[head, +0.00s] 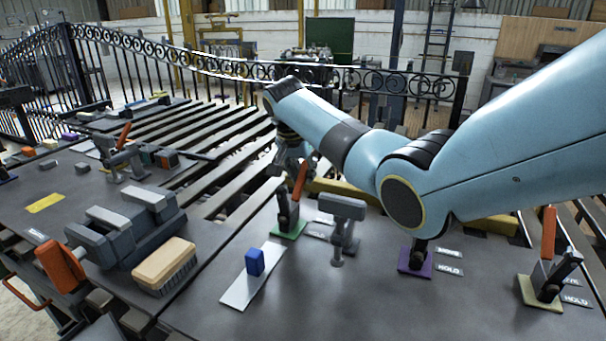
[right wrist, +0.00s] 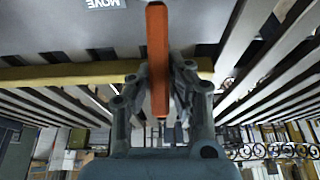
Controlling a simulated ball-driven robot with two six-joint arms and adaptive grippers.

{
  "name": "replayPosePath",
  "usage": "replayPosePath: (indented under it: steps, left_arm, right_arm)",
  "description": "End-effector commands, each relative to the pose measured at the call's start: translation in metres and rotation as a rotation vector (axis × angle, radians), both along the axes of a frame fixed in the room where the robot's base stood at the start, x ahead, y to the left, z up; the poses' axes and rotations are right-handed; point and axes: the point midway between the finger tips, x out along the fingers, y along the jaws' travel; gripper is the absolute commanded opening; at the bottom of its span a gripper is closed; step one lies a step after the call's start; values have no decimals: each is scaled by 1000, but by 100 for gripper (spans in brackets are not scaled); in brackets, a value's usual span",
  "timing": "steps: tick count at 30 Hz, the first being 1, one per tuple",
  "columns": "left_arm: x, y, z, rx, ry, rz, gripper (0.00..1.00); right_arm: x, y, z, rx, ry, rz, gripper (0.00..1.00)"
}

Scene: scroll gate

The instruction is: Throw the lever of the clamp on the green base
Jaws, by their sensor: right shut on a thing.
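The clamp on the green base (head: 289,230) stands on the dark table, left of centre in the head view. Its orange lever (head: 300,182) points up and leans slightly right. My right gripper (head: 292,166) reaches down to the lever's upper part and is shut on it. In the right wrist view the orange lever (right wrist: 158,55) runs between the two fingers (right wrist: 158,98). My left gripper is not in view.
A grey T-shaped post (head: 343,215) stands close to the clamp. Clamps on a purple base (head: 416,261) and a cream base (head: 540,292) are to the right. A blue block (head: 255,262) on a pale plate, a brush (head: 165,265) and a vise (head: 125,235) are to the left.

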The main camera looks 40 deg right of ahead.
Motion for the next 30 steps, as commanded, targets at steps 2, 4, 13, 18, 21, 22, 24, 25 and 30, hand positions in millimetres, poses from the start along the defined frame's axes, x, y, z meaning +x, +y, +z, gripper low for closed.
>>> replayPosePath:
  steps: [2, 4, 13, 18, 21, 22, 24, 25, 30]
  left_arm:
    - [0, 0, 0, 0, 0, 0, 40]
    - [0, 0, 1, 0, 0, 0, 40]
    - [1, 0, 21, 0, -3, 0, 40]
    - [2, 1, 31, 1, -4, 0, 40]
    - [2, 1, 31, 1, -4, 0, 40]
    - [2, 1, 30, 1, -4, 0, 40]
    - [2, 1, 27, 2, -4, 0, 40]
    - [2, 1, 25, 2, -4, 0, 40]
    - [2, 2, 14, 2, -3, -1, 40]
  right_arm:
    - [-1, 0, 0, -2, 2, 1, 0]
    - [-1, 0, 0, -6, 0, 1, 0]
    - [-5, 8, 9, -102, -47, 3, 0]
    - [-9, 16, 15, -210, -105, 4, 0]
    - [-12, 22, 17, -279, -140, 3, 0]
    - [-12, 23, 17, -299, -152, 3, 0]
    - [-14, 27, 18, -344, -175, 3, 0]
    - [-15, 29, 18, -361, -186, 2, 0]
    - [-19, 36, 20, -452, -232, 1, 0]
